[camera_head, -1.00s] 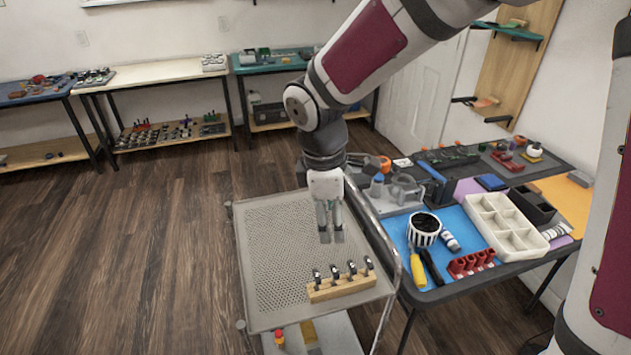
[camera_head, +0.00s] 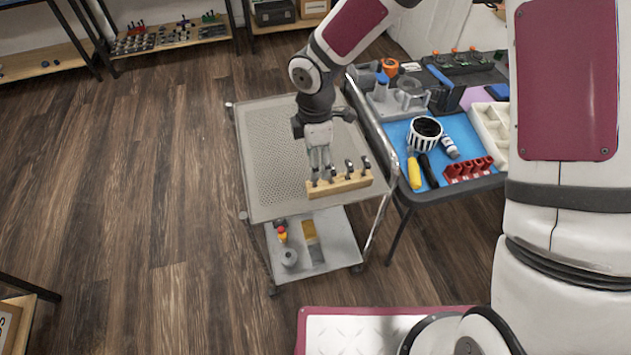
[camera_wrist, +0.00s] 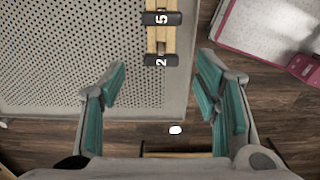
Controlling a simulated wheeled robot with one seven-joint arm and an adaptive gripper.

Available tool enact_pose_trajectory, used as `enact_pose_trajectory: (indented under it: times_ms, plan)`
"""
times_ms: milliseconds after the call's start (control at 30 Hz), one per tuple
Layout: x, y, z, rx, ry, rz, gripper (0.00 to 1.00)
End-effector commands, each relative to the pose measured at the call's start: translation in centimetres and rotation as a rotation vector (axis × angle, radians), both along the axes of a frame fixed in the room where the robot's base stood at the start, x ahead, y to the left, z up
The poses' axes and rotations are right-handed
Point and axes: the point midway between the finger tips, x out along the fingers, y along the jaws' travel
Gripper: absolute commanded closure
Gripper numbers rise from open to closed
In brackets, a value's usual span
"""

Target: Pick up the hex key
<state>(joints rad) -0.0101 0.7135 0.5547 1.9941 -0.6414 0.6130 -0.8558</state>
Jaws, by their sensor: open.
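A wooden block (camera_head: 350,187) near the front edge of the cart's perforated top holds several upright hex keys with dark heads. My gripper (camera_head: 321,172) points down at the left end of the block, close to the leftmost hex key (camera_head: 315,176). Whether a finger touches the key cannot be told.
The grey cart (camera_head: 270,160) has a mostly clear perforated top. Its lower shelf (camera_head: 338,240) carries small parts. To the right, a table with a blue mat (camera_head: 398,135) holds a striped cup (camera_head: 424,134), a yellow-handled tool (camera_head: 414,172) and a red rack (camera_head: 469,169).

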Motion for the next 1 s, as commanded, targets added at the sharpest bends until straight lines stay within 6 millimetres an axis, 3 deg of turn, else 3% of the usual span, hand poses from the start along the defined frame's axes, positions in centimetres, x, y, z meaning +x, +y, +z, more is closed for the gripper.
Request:
enact_pose_trajectory:
  times_ms: [167,500,767,800,1000]
  plan:
    - [-0.1,0.0,-1.1,0.000,0.001,-0.001,0.43]
    - [-0.2,0.0,-5.4,-0.002,0.002,0.000,0.43]
    - [-0.1,0.0,-5.7,0.000,-0.001,-0.001,0.43]
    - [-0.1,0.0,-5.7,0.000,-0.001,-0.001,0.46]
    - [-0.2,0.0,-5.7,-0.001,0.000,-0.001,0.91]
